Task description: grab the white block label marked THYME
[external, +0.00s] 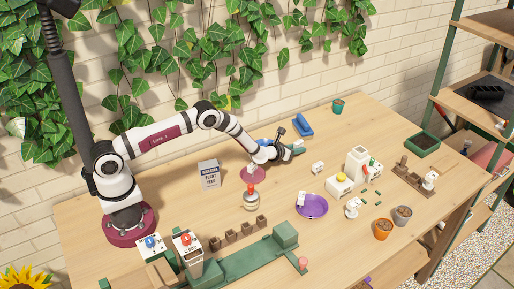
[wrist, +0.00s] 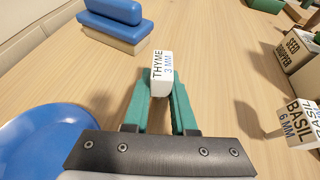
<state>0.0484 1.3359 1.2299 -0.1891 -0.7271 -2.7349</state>
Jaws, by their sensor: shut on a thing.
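The white block label marked THYME 3 MM (wrist: 162,73) is between the tips of my green gripper fingers in the wrist view. My gripper (wrist: 161,92) is shut on it, with the lettered top face showing. In the external view my gripper (external: 296,149) is low over the back middle of the table, and the label there is too small to make out clearly. I cannot tell whether the label touches the table.
A BASIL 6 MM label (wrist: 292,122) and a box marked SEED (wrist: 298,48) are at the right. A blue-topped block (wrist: 115,22) lies ahead-left, and a blue round dish (wrist: 45,145) is close at left. A purple bowl (external: 312,206) stands nearer the front.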

